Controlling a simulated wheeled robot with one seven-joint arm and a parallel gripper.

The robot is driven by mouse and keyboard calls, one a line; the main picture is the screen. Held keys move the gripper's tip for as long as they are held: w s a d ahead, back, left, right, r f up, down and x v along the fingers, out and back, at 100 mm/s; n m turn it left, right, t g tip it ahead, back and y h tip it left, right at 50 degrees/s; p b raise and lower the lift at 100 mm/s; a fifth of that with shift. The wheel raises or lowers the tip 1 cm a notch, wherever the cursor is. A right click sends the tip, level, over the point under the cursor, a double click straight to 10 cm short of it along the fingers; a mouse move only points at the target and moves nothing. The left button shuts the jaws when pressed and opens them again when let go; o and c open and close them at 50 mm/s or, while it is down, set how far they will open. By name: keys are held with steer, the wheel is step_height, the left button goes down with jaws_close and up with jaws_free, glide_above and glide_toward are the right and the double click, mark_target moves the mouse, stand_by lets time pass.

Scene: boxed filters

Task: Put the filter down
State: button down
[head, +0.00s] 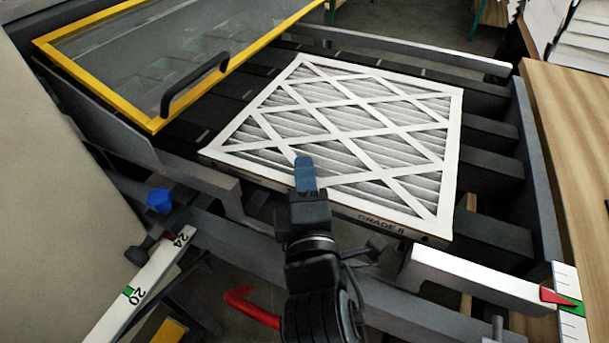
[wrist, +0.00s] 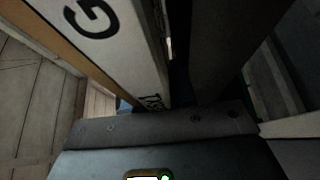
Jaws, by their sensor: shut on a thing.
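The filter (head: 356,128) is a flat square panel with a white criss-cross frame over grey pleats, and "GRADE 8" is printed on its near side. It lies roughly level over the dark slatted bed (head: 492,160). I cannot tell whether its whole underside touches the slats. My gripper (head: 306,178) is at the near edge of the filter, left of the lettering, shut on the frame with a blue finger over the top. In the wrist view the filter's white side (wrist: 128,45) with large letters runs down to my gripper; the other finger is hidden.
A yellow-framed clear lid (head: 160,60) with a black handle (head: 195,84) is left of the filter. Grey rails border the bed, with a white scale (head: 150,268) and blue knob (head: 159,200) at the near left. A wooden table (head: 575,150) stands at right.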

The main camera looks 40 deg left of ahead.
steer(key=shift+f, duration=0.4)
steer(key=c, duration=1.3)
jaws_free()
steer(key=shift+f, duration=0.1)
steer(key=shift+o, duration=0.5)
steer(key=shift+f, duration=0.1)
steer(key=shift+s, duration=0.1)
steer(key=shift+d+r, duration=0.15)
steer(key=shift+r, duration=0.4)
steer(key=v, duration=1.1)
steer(key=shift+s+d+r+b, duration=0.25)
steer(key=shift+b, duration=0.15)
